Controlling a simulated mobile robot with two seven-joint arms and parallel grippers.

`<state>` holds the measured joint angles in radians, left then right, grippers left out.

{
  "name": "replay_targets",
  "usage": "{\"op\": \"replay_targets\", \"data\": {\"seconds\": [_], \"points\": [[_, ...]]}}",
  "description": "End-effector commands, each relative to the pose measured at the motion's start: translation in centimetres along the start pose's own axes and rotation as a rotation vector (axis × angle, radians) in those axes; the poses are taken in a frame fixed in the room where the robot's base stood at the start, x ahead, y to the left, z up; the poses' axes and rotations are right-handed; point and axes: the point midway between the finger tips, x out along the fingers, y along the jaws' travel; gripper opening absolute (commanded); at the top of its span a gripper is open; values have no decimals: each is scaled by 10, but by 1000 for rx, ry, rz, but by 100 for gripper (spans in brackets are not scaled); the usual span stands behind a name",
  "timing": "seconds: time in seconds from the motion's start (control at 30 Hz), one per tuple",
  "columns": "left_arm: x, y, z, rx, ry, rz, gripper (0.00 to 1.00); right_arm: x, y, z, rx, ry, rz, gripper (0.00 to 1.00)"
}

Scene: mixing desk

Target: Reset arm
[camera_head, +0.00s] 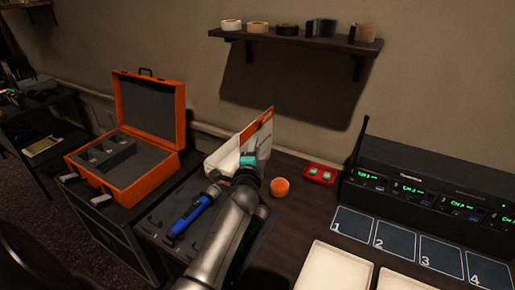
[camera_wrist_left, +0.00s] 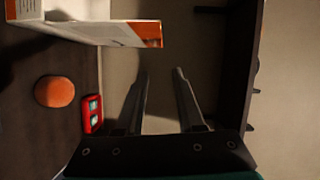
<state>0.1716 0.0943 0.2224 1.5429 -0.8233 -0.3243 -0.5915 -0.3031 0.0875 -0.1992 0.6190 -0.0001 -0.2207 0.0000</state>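My left gripper (camera_head: 249,157) is raised above the desk in the head view, in front of a white and orange box. My silvery left arm runs down to the bottom edge. In the left wrist view the two dark fingers (camera_wrist_left: 164,74) are apart with nothing between them, so the gripper is open and empty. The wrist view looks towards the wall and shelf. My right gripper is in neither view.
The white and orange box (camera_head: 222,157), orange ball (camera_head: 280,187) and red case (camera_head: 319,174) are near my left arm. A blue tool (camera_head: 190,216) lies in a dark foam tray. An open orange case (camera_head: 150,178) stands left. Receivers (camera_head: 430,185) and numbered pads (camera_head: 395,238) stand right. A shelf (camera_head: 290,37) is above.

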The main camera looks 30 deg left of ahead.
Motion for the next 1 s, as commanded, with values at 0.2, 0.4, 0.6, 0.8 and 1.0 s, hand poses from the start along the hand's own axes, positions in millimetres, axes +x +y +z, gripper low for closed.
{"op": "replay_targets", "data": {"seconds": [0.2, 0.4, 0.6, 0.8, 1.0], "points": [[1, -1, 1, 0, 1, -1, 38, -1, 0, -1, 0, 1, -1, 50], [1, -1, 1, 0, 1, 0, 38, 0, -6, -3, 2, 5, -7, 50], [1, 0, 1, 0, 1, 0, 38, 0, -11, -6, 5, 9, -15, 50], [-13, 10, 6, -61, -25, 43, 38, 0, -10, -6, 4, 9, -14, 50], [-80, 58, 16, -327, -135, 258, 38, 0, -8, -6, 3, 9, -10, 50]]}}
